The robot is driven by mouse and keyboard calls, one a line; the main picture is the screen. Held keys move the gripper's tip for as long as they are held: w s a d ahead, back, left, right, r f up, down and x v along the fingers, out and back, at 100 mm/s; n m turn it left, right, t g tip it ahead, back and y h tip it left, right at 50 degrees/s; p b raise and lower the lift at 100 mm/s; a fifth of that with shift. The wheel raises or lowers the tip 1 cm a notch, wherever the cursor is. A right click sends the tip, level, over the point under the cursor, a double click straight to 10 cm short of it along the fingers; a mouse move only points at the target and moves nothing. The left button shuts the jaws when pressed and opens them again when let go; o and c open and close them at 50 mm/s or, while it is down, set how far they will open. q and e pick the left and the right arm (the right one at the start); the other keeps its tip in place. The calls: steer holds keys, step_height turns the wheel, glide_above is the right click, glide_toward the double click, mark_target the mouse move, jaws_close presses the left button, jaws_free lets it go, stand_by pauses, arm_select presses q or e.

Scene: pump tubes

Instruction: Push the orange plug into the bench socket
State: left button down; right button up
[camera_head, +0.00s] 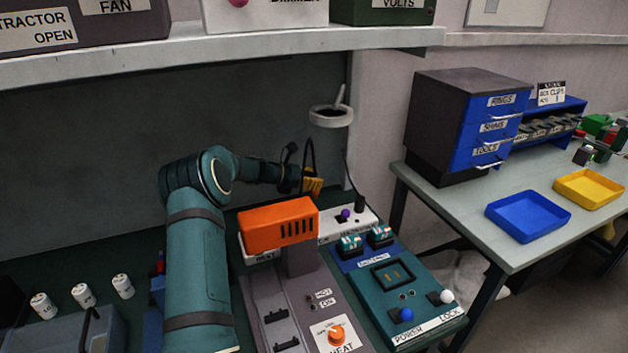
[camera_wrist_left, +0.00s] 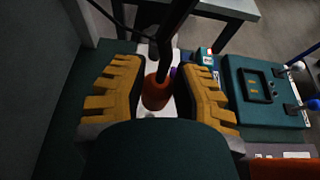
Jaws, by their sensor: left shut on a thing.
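My left gripper (camera_head: 312,183) reaches over the back of the bench, behind the orange machine head. In the left wrist view its yellow fingers are on both sides of the orange plug (camera_wrist_left: 157,92), and it is shut on the plug. A black cable (camera_wrist_left: 172,45) rises from the plug's top. Below the plug lies a white panel strip (camera_head: 358,219), with a purple knob (camera_head: 345,213) and a black upright plug (camera_head: 359,203) on it. The socket opening itself is hidden, and I cannot tell whether the plug touches the panel. My right gripper is not in view.
The orange machine head (camera_head: 278,223) stands close in front of my left wrist. A teal power panel (camera_head: 412,312) with switches lies to the right. A shelf (camera_head: 230,46) runs overhead. A side table holds a blue tray (camera_head: 527,233) and drawers.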

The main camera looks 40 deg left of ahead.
mark_target(314, 195)
arm_select(q)
steer(key=shift+f+b, duration=1.4)
steer(key=shift+f, duration=1.5)
steer(key=shift+p, duration=0.3)
steer(key=shift+f+b, duration=0.8)
steer(key=shift+f, duration=0.7)
steer(key=shift+s+f, duration=0.1)
steer(key=shift+f, duration=0.1)
